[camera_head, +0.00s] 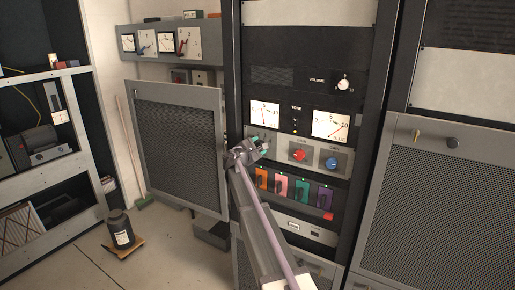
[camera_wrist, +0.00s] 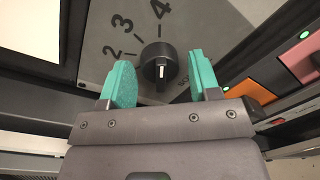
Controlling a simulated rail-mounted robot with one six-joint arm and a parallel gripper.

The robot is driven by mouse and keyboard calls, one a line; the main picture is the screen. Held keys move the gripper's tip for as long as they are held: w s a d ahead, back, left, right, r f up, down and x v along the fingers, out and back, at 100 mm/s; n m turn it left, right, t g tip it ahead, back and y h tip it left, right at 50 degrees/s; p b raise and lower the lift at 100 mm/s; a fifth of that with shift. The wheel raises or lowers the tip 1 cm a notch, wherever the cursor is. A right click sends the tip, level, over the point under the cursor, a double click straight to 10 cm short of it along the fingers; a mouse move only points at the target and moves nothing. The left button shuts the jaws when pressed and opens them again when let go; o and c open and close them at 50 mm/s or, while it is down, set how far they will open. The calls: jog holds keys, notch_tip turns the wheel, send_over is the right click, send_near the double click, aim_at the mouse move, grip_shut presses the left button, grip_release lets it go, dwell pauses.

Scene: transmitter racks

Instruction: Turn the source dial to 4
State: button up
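The source dial (camera_wrist: 158,62) is a round black knob on a grey panel, in the upper middle of the wrist view. Its white mark is on the side facing my gripper, away from the printed 2, 3 and 4. A partly covered label shows beside it. My gripper (camera_wrist: 160,78) has two teal fingers, spread apart with the knob in the gap between them.
A red knob (camera_head: 299,154) and a blue knob (camera_head: 332,163) sit to the right on the same strip. Coloured switch plates (camera_head: 281,185) are just below. Two meters (camera_head: 331,124) are above. An open mesh door (camera_head: 178,145) stands to the left.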

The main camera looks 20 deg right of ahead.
jog(key=shift+o, duration=0.5)
jog(key=v, duration=1)
jog(key=shift+s+a, duration=0.2)
jog(key=shift+a, duration=0.15)
jog(key=shift+r, duration=0.1)
jog(key=s+a+f+m+g+y, duration=0.25)
jog(key=s+f+m, duration=0.35)
jog(key=s, duration=0.3)
jog(key=s+a+f+m+g+y, duration=0.1)
jog(key=s+f+m+g+y, duration=0.35)
jog(key=s, duration=0.45)
jog(key=s+a+f+m+g+y, duration=0.1)
jog(key=s+a+f+y, duration=0.15)
jog(key=s+a, duration=0.4)
jog(key=s+a+f+m+g+y, duration=0.1)
jog(key=s+a+f+m+y, duration=0.15)
jog(key=s, duration=0.65)
jog(key=s+a+f+m+y, duration=0.1)
jog(key=s+a+y, duration=0.2)
jog(key=s+a, duration=0.35)
notch_tip(320, 180, down, 28)
jog(key=d+b, duration=0.1)
jog(key=b, duration=2.7)
jog(key=shift+s+d+f, duration=0.2)
jog(key=shift+s+d, duration=0.1)
jog(key=shift+s, duration=0.2)
